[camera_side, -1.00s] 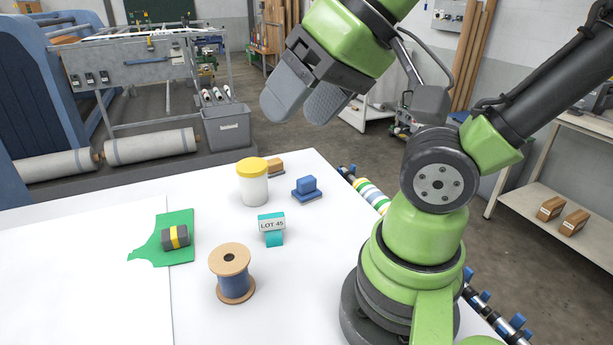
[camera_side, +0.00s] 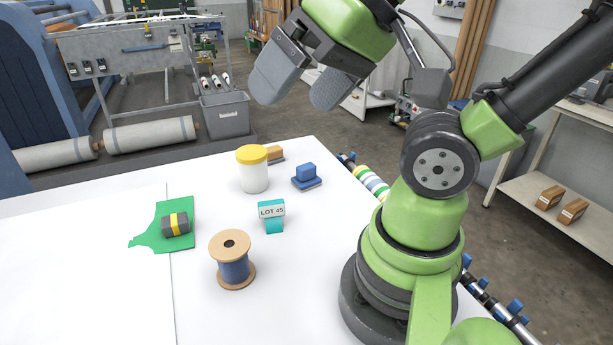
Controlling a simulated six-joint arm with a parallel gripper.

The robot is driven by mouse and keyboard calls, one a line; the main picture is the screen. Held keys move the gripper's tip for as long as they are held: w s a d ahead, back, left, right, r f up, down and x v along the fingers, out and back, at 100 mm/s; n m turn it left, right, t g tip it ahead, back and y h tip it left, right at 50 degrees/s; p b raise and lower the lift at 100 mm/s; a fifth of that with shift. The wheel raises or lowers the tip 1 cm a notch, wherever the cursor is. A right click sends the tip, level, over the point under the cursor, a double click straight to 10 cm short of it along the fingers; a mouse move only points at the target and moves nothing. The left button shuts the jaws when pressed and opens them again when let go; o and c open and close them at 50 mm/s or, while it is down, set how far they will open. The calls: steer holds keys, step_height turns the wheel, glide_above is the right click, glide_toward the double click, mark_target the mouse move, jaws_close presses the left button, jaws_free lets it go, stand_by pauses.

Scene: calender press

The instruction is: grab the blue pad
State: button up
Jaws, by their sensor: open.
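The blue pad (camera_side: 306,176) is a small blue block on a wider, darker blue base. It sits on the white table, right of the white jar with the yellow lid. My gripper (camera_side: 297,98) is open and empty, with its two grey fingers apart. In the picture it hangs above the far side of the table, higher than the pad and not touching it. Nothing hides the pad.
Near the pad stand the jar (camera_side: 254,172), a tan block (camera_side: 275,154) and a teal LOT 45 holder (camera_side: 272,217). A thread spool (camera_side: 233,262) stands nearer. A grey-and-yellow block (camera_side: 175,224) lies on green cloth (camera_side: 160,242). The table's left (camera_side: 80,270) is clear.

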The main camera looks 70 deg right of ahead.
steer(key=w+d+m+g+h, duration=0.1)
steer(key=w+d+g+h, duration=0.1)
steer(key=w+d, duration=0.35)
steer(key=m+g, duration=0.2)
steer(key=g, duration=0.3)
glide_above(308, 166)
steer(key=f, duration=2)
steer(key=shift+w+a+f, duration=0.15)
steer(key=shift+w+a, duration=0.1)
steer(key=shift+a, duration=0.1)
steer(key=f, duration=0.4)
steer(key=shift+s+d+f, duration=0.2)
steer(key=shift+f, duration=0.1)
steer(key=shift+d+f, duration=0.1)
steer(key=shift+f, duration=2.95)
steer(key=c, duration=1)
